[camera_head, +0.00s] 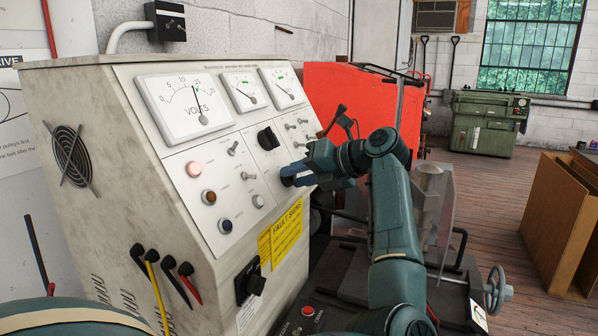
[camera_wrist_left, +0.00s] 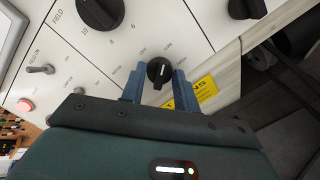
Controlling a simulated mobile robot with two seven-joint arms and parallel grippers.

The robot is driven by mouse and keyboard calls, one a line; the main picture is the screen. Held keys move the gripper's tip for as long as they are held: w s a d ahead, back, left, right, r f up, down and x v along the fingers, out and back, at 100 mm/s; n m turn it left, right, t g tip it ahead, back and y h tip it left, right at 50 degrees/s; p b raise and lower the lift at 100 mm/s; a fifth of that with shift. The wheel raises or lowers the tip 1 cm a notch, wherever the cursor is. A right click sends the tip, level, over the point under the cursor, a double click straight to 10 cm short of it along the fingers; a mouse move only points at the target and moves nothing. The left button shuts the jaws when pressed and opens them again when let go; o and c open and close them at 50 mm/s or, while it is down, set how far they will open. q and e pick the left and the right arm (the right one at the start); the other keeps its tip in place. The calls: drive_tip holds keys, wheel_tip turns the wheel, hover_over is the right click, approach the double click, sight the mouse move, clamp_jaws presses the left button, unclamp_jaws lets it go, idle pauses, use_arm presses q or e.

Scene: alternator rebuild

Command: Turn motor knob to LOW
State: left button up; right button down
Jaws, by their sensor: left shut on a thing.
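The motor knob (camera_wrist_left: 159,72) is a small black rotary knob with a white pointer line, on the pale test bench panel. In the left wrist view it sits between the two blue fingers of my left gripper (camera_wrist_left: 158,84), which is shut on it. My right gripper is not in view.
The test bench (camera_head: 120,180) carries a volts meter (camera_head: 185,105), toggle switches and coloured buttons. A larger black FIELD knob (camera_wrist_left: 100,12) is close to my left gripper. A yellow fault signs label (camera_head: 286,232) lies just below. A red cabinet (camera_head: 350,105) stands behind.

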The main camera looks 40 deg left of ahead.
use_arm(q)
drive_tip(key=shift+m, duration=0.7)
drive_tip(key=o, duration=1)
